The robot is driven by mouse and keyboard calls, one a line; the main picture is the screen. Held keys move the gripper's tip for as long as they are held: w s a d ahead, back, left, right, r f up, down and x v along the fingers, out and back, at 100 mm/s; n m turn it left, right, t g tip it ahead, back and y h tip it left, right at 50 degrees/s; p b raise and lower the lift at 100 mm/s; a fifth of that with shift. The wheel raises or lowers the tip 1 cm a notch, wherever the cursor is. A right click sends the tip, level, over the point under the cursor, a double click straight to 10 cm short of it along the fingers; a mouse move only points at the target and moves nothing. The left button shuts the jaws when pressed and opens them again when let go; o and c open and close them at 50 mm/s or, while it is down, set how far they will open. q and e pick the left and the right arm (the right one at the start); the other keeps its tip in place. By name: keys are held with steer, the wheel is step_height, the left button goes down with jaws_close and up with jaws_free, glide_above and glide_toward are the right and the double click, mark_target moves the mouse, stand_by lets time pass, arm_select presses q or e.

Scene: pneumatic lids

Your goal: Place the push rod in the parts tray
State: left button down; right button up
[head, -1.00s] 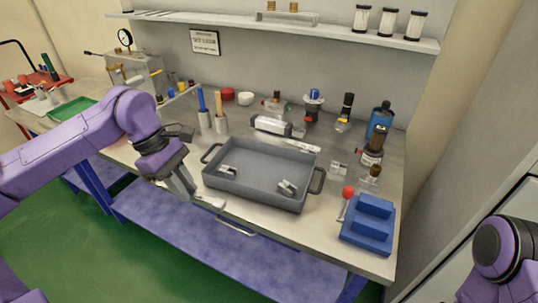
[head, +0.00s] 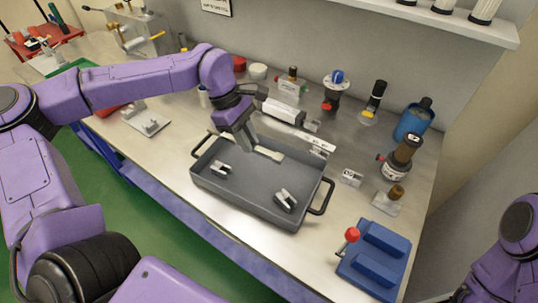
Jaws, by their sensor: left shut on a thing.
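The parts tray (head: 215,191) is a grey, shallow open tray with dark handles, in the middle of the bench in the head view. Two small metal clevis-like parts (head: 285,200) (head: 220,169) lie in it. My left gripper (head: 253,148) points down over the tray's back part, near its rear wall. It is shut on a short pale piece, which I take for the push rod (head: 269,154); the fingers hide one end. I cannot tell whether the rod touches the tray floor. My right arm shows at the lower right, its fingers out of view.
At right are a dark bottle-like unit (head: 402,157) and a blue block (head: 375,262) beside a red-knobbed lever (head: 351,235). The bench front strip is clear.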

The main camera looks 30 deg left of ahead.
arm_select(q)
steer(key=p, duration=0.1)
glide_toward(276, 167)
steer(key=shift+s+d+f, duration=0.25)
steer(key=shift+d+f, duration=0.6)
steer(key=shift+d, duration=0.05)
steer(key=f, duration=0.2)
steer(key=f+p, duration=0.1)
steer(key=shift+w+d+f, duration=0.15)
steer(key=shift+d+f, duration=0.05)
steer(key=shift+d, duration=0.1)
steer(key=shift+f, duration=0.25)
steer(key=shift+w, duration=0.1)
steer(key=shift+a+f, duration=0.1)
steer(key=c, duration=1.1)
jaws_free()
steer(key=shift+o, duration=0.2)
steer(key=b+v, duration=0.2)
steer(key=v, duration=1)
